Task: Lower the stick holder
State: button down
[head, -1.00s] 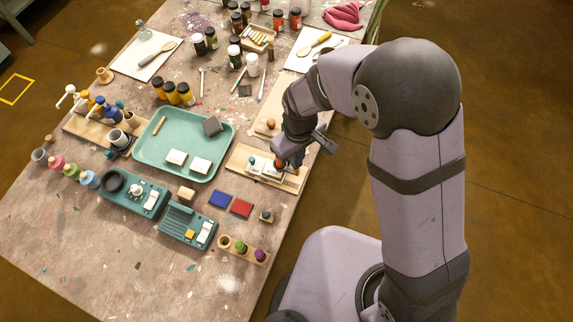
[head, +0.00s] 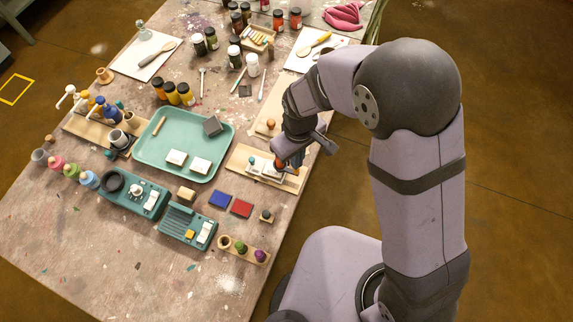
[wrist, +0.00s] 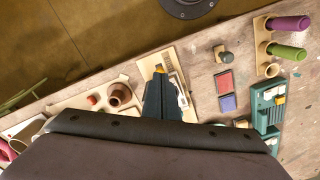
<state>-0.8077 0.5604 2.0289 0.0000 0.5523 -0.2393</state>
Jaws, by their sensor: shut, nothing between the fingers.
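My gripper (head: 278,163) is shut and empty, low over a pale wooden board (head: 240,163) to the right of the green tray. The board carries white pieces (head: 257,169) and a small teal knob (head: 252,160). An orange part shows right at the fingertips, partly hidden by them. I cannot tell for sure which part on this board is the stick holder. In the wrist view my shut fingers (wrist: 160,78) point at the same board (wrist: 146,65), with a yellow-orange spot at their tips. They cover much of the board, so contact is unclear.
The green tray (head: 150,152) with white blocks and a grey block lies left of the board. Blue (head: 220,198) and red pads (head: 241,208) lie in front. Bare table shows at the front left.

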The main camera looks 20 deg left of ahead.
jog(key=shift+f+b, duration=0.7)
jog(key=shift+f, duration=0.35)
dwell(0.7)
jog(key=shift+r, duration=0.15)
jog(key=shift+r+p, duration=3.15)
jog(key=shift+r, duration=0.3)
jog(key=shift+s+d, duration=0.1)
jog(key=s+d+f+m+g+h, duration=0.1)
jog(key=s+d+m+g+h, duration=0.1)
jog(key=s+d, duration=0.5)
jog(key=w+d+r+m+t+y, duration=0.1)
jog(key=d+r+m, duration=0.4)
jog(key=d, duration=0.5)
jog(key=w+d+r+m+t+y, duration=0.1)
jog(key=d+r+m, duration=0.4)
jog(key=d, duration=0.5)
jog(key=shift+w+r, duration=0.4)
jog(key=shift+w, duration=0.2)
